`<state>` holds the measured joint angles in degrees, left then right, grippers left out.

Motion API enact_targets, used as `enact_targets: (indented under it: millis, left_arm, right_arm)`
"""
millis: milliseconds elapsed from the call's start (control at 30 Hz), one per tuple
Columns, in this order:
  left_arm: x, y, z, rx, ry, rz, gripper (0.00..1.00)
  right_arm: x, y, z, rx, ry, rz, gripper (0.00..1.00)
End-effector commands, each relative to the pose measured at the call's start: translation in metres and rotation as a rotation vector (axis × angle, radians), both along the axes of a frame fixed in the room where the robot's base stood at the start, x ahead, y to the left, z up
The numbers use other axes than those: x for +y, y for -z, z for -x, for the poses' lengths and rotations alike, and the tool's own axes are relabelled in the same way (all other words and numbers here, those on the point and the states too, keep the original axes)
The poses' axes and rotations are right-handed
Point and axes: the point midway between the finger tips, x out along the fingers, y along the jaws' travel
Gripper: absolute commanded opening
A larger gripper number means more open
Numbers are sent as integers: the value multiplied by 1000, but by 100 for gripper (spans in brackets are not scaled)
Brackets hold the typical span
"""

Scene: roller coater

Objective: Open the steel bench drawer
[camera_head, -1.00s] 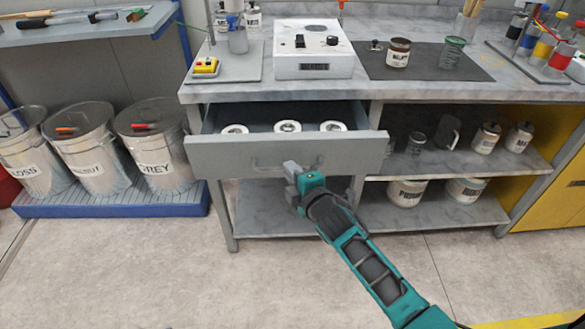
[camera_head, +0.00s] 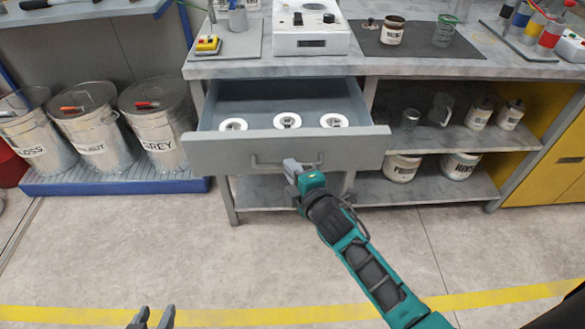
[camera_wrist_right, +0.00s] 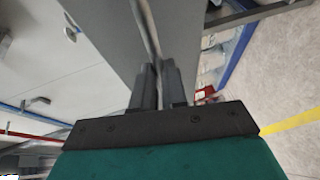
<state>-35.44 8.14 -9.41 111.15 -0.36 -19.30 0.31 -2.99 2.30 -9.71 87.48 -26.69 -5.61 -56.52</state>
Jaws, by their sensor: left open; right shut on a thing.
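The grey steel drawer (camera_head: 226,146) under the bench top stands pulled well out. Several white rolls or discs (camera_head: 288,120) lie in a row inside it. A bar handle (camera_head: 262,163) runs across its front. My right gripper (camera_head: 292,167) is at the right part of the handle. In the right wrist view the handle bar (camera_wrist_right: 146,28) runs down between the fingers of the right gripper (camera_wrist_right: 157,75), which are closed on it. My left gripper (camera_head: 152,318) shows only its fingertips at the bottom edge, apart and empty, far from the drawer.
The bench top (camera_head: 400,66) carries a white machine (camera_head: 311,35) and jars. Lidded bins (camera_head: 156,125) stand on a blue platform at the left. A lower shelf (camera_head: 430,190) holds tins. A yellow cabinet (camera_head: 550,165) is at the right. The floor (camera_head: 240,250) in front is clear.

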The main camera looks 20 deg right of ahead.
Motion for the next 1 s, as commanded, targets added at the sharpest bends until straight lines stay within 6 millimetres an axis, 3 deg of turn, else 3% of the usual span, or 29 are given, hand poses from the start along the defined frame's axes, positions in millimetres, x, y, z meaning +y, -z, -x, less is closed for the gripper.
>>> enact_targets:
  millis: [100,133,367,733,1000]
  left_arm:
    - [0,-1,-1,-3,0,1,43]
    - [0,-1,-1,-3,0,1,43]
    - [0,-1,0,-2,0,0,43]
    - [0,0,4,6,-1,0,43]
    - [1,-6,4,7,-1,0,43]
  right_arm:
    - [0,0,0,1,1,0,0]
    - [0,0,0,1,1,0,15]
    - [0,0,0,0,1,0,37]
    - [-1,-1,7,2,0,0,38]
    - [-7,-10,54,3,1,0,38]
